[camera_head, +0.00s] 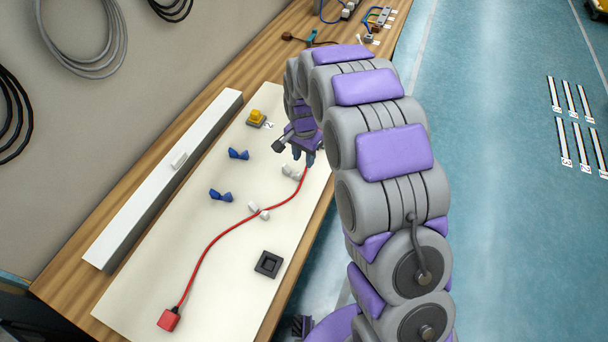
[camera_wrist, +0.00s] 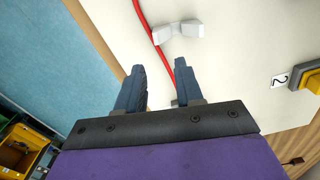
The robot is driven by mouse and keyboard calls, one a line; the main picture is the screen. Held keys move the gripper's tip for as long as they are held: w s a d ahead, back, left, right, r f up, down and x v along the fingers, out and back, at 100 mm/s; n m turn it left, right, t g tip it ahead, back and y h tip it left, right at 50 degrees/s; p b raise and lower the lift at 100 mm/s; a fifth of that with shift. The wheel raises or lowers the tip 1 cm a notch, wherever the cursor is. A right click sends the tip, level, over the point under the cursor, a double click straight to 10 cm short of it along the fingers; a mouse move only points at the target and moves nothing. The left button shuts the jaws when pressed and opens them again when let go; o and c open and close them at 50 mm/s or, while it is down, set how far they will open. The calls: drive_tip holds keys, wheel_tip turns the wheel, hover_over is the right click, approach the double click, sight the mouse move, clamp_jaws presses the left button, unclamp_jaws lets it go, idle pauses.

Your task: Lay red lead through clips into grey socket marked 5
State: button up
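The red lead (camera_head: 207,249) runs from a red block (camera_head: 168,319) at the board's near end, past one white clip (camera_head: 258,211), to a second white clip (camera_head: 290,172) near my gripper (camera_head: 304,156). In the wrist view the lead (camera_wrist: 144,18) passes the left end of a white clip (camera_wrist: 182,30) and runs down beside the right finger; its far end is hidden. My gripper (camera_wrist: 160,82) has its fingers apart, with a clear gap between them. I cannot tell whether the lead sits inside the clips. A dark grey square socket (camera_head: 268,263) shows no readable number.
Two blue clips (camera_head: 238,154) (camera_head: 221,195) stand left of the lead. A yellow socket (camera_head: 256,117) marked 2 is at the board's far end; it also shows in the wrist view (camera_wrist: 312,83). A long white rail (camera_head: 165,180) borders the board's left side.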

sight(305, 174)
drive_tip(key=f, duration=0.3)
drive_tip(key=f+b, duration=0.1)
drive_tip(key=f, duration=0.2)
drive_tip(key=shift+d, duration=0.2)
drive_tip(key=shift+a, duration=0.25)
drive_tip(key=shift+c, duration=0.6)
drive_tip(key=shift+d, duration=0.2)
clamp_jaws()
drive_tip(key=shift+w+r, duration=0.1)
drive_tip(key=shift+r, duration=0.05)
drive_tip(key=shift+r+p, duration=0.8)
drive_tip(key=shift+r, duration=0.8)
drive_tip(key=shift+a+r, duration=0.15)
drive_tip(key=shift+r, duration=0.15)
drive_tip(key=shift+w+a, duration=0.1)
drive_tip(key=shift+a, duration=0.1)
